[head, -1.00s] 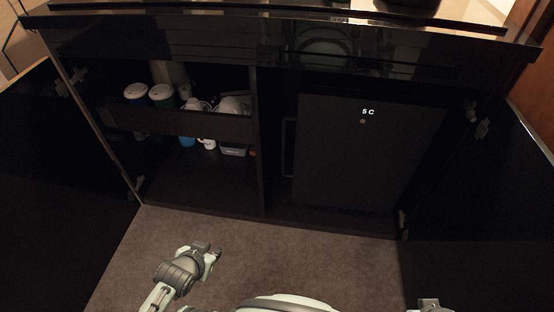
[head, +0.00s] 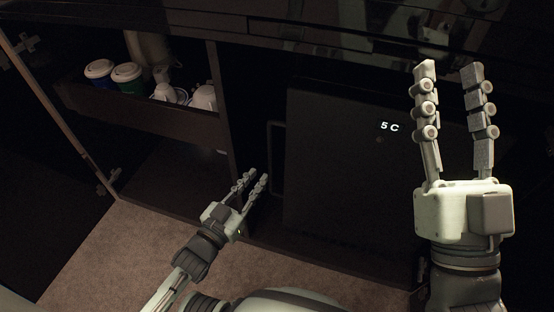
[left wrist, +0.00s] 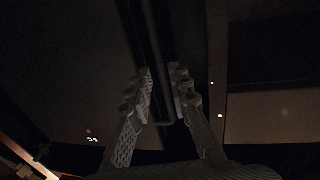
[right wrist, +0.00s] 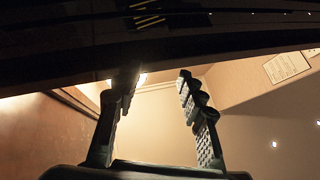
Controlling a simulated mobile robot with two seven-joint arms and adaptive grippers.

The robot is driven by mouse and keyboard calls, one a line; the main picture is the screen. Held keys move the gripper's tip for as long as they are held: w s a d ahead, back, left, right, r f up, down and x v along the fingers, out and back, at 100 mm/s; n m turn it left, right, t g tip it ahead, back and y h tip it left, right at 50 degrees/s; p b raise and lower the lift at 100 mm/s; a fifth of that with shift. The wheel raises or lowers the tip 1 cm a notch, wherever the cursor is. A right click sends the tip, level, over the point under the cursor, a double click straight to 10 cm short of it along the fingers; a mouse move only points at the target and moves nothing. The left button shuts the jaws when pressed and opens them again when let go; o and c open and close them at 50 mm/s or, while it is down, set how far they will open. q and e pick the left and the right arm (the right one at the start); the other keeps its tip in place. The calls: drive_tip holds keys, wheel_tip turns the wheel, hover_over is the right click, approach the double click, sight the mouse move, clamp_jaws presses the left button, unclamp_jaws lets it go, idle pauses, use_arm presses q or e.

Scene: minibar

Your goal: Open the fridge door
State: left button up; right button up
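The fridge (head: 340,190) is a dark box in the cabinet with a lit "5 C" display, and its door looks shut. Its handle (head: 277,160) is a thin dark upright bar at the door's left edge. My left gripper (head: 256,176) is open just left of the handle's lower part. In the left wrist view the handle bar (left wrist: 156,50) runs down to the gap between the open fingers (left wrist: 162,72); whether it touches them I cannot tell. The display shows upside down there. My right gripper (head: 446,68) is open and empty, raised in front of the fridge's right side.
To the left, an open cabinet compartment has a drawer (head: 150,115) with lidded cups (head: 127,73) and white crockery (head: 203,97). A dark counter (head: 350,45) runs above. A divider (head: 222,130) stands between compartments. Carpet (head: 130,240) lies free in front.

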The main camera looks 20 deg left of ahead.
sight(269, 162)
use_arm(q)
drive_tip(key=b+x, duration=0.1)
drive_tip(key=x, duration=0.6)
drive_tip(key=shift+w+d+r, duration=0.1)
drive_tip(key=shift+w+d, duration=0.05)
drive_tip(key=shift+w, duration=0.15)
use_arm(e)
drive_tip(key=shift+s+d+r+t, duration=0.25)
drive_tip(key=shift+s+r+t, duration=0.25)
drive_tip(key=shift+r+t, duration=0.05)
drive_tip(key=shift+s+d+r+t, duration=0.25)
drive_tip(key=shift+s+r+t, duration=0.25)
drive_tip(key=shift+r+t, duration=0.05)
use_arm(q)
drive_tip(key=shift+c, duration=0.6)
clamp_jaws()
